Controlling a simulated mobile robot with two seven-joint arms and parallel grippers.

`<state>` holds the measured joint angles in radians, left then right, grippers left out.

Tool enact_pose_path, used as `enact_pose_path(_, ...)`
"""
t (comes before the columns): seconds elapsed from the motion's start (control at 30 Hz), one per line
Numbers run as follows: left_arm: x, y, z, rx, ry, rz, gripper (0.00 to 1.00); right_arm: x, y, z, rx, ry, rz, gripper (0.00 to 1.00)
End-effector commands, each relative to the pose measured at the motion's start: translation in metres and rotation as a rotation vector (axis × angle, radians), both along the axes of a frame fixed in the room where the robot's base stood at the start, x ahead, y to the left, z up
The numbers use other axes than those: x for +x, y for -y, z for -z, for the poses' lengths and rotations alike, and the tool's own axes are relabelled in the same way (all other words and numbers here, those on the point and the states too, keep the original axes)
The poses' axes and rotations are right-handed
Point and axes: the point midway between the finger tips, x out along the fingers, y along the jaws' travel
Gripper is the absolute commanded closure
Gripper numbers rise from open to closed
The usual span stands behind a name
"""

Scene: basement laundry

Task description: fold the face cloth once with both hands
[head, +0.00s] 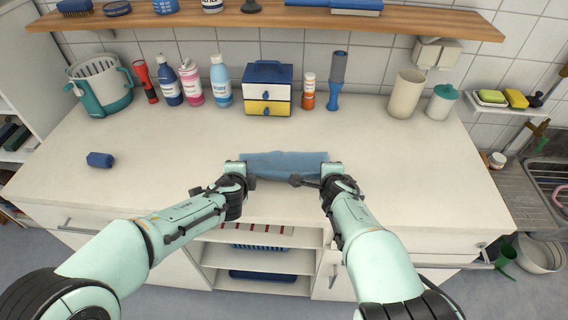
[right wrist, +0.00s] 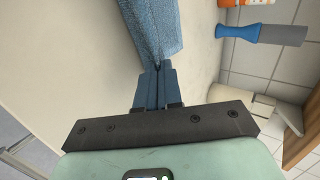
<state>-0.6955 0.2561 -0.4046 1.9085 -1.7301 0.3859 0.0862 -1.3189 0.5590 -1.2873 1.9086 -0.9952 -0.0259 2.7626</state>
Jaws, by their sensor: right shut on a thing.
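The face cloth (head: 285,164) is blue and lies on the white countertop between my two grippers in the head view. Its far edge runs almost straight from one gripper to the other. My right gripper (head: 327,172) is at the cloth's right end. In the right wrist view the right gripper (right wrist: 157,72) is shut on the end of the cloth (right wrist: 150,28), which narrows into the fingertips. My left gripper (head: 243,172) is at the cloth's left end. Its fingers are mostly hidden by its own wrist, so its grip does not show clearly.
A small blue object (head: 100,160) lies on the left of the countertop (head: 165,165). Bottles (head: 220,82), a drawer box (head: 268,90), a blue-handled tool (head: 336,85) and a beige cup (head: 405,93) stand along the back wall. The counter around the cloth is clear.

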Motion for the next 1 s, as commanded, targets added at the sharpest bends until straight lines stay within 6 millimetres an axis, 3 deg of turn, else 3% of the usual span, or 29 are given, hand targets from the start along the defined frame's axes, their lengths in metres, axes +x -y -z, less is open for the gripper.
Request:
enact_pose_path(0.5,-0.0016,0.0005,0.0019,-0.003,0.02,0.002,1.0,-0.0017,0.0008,-0.0025,0.002,0.027,0.001,1.0)
enact_pose_path(0.53,-0.0016,0.0005,0.0019,-0.003,0.02,0.002,0.85,-0.0017,0.0008,-0.0025,0.002,0.027,0.001,0.85)
enact_pose_path(0.63,-0.0016,0.0005,0.0019,-0.003,0.02,0.002,0.53,-0.0017,0.0008,-0.0025,0.001,0.027,0.001,0.53)
enact_pose_path(1.0,-0.0016,0.0005,0.0017,-0.003,0.02,0.002,0.53,-0.0018,0.0006,-0.0029,0.002,0.027,0.0,0.53)
